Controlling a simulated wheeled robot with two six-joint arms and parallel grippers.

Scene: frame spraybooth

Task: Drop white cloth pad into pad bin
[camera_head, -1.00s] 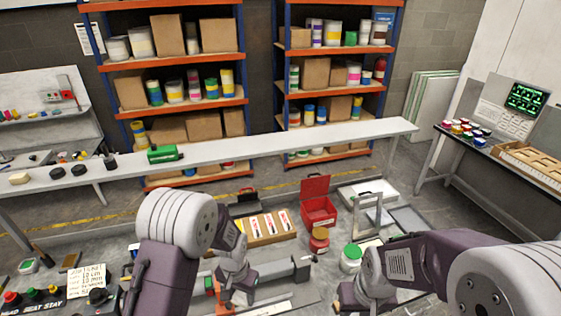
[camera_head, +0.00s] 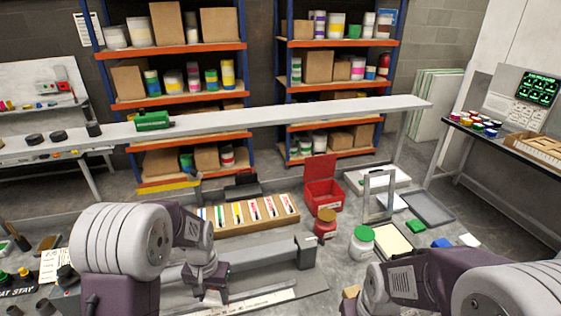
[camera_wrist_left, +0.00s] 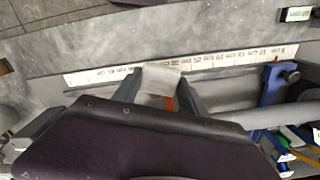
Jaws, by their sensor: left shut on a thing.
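A white cloth pad (camera_wrist_left: 160,82) shows in the left wrist view, pinched between the two fingers of my left gripper (camera_wrist_left: 158,92). It is above the bench, near a white ruler strip (camera_wrist_left: 90,75). In the head view my left gripper (camera_head: 210,294) points down over the bench, low and left of centre; the pad is hard to make out there. A red bin (camera_head: 323,196) with its lid raised stands to the right and farther back, clear of the gripper; it looks like the pad bin. My right arm's wrist shows at lower right, its fingertips out of frame.
A rack of several markers (camera_head: 245,214) lies between my left arm and the red bin. A jar with an orange lid (camera_head: 325,223) stands just in front of the bin. A green-lidded jar (camera_head: 361,243) and a grey frame stand (camera_head: 378,195) are to its right.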

